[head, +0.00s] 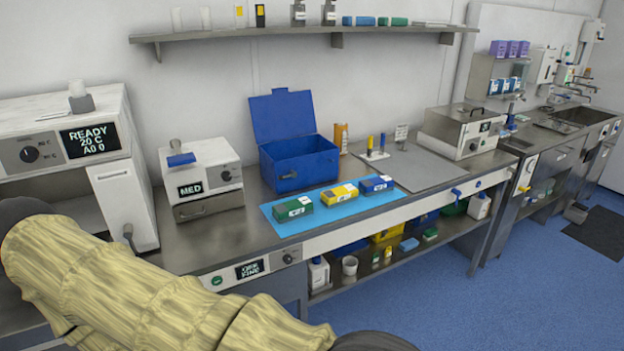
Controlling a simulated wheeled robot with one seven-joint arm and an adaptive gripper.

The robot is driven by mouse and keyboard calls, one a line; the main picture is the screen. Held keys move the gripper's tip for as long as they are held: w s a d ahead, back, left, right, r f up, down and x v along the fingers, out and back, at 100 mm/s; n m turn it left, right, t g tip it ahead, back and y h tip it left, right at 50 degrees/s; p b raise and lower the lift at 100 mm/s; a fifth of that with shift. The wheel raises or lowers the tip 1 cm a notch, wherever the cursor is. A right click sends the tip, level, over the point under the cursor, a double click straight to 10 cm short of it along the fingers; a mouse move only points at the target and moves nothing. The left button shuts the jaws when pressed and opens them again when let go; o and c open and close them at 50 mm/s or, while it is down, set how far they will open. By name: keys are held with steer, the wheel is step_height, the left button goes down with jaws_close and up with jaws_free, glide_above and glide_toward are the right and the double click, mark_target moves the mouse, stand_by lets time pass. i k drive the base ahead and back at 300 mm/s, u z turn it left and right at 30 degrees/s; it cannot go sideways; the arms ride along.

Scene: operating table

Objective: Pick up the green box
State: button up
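The green box (292,209) lies on the left part of a light blue mat (316,218) on the steel bench. A yellow box (339,194) lies to its right on the mat, and a blue box (376,185) lies farther right. The boxes are apart from one another, with narrow gaps. My arm, in a yellowish cover, fills the lower left of the head view. My gripper is not visible in this view.
An open blue case (300,163) stands behind the mat. A white device marked MED (203,177) stands to the left. A grey sheet (410,166) lies to the right. The bench front (390,212) carries knobs, and a wall shelf (300,32) hangs above.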

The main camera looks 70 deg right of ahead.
mark_target(286, 212)
steer(key=z, duration=2.15)
